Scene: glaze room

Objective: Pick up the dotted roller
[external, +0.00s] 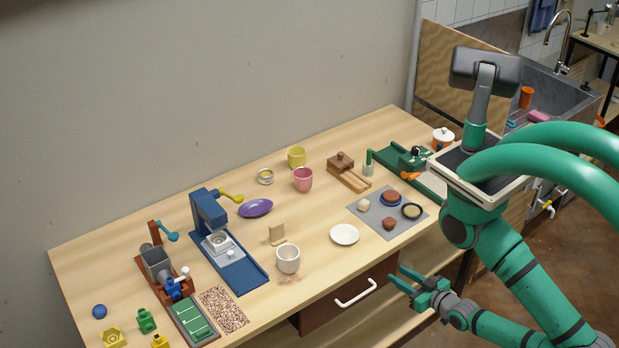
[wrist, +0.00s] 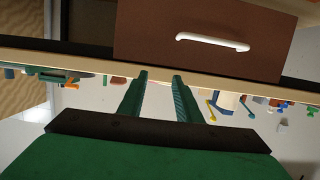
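I cannot make out a dotted roller for certain in either view. The table (external: 330,205) holds many small objects, and any roller among them is too small or hidden to tell. My gripper (external: 404,286) is off the table's front edge, to the right of the white drawer handle (external: 356,292). In the wrist view my gripper (wrist: 160,75) shows two green fingers standing apart with nothing between them. The wrist picture is upside down, with the drawer (wrist: 205,38) above the fingers.
A grey mat (external: 373,223) with small dishes and lumps lies near the right front. A white plate (external: 344,235), grey cup (external: 288,259), blue press (external: 210,214), purple dish (external: 256,207) and speckled mat (external: 223,310) stand leftward. A green tool (external: 405,158) is at the back right.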

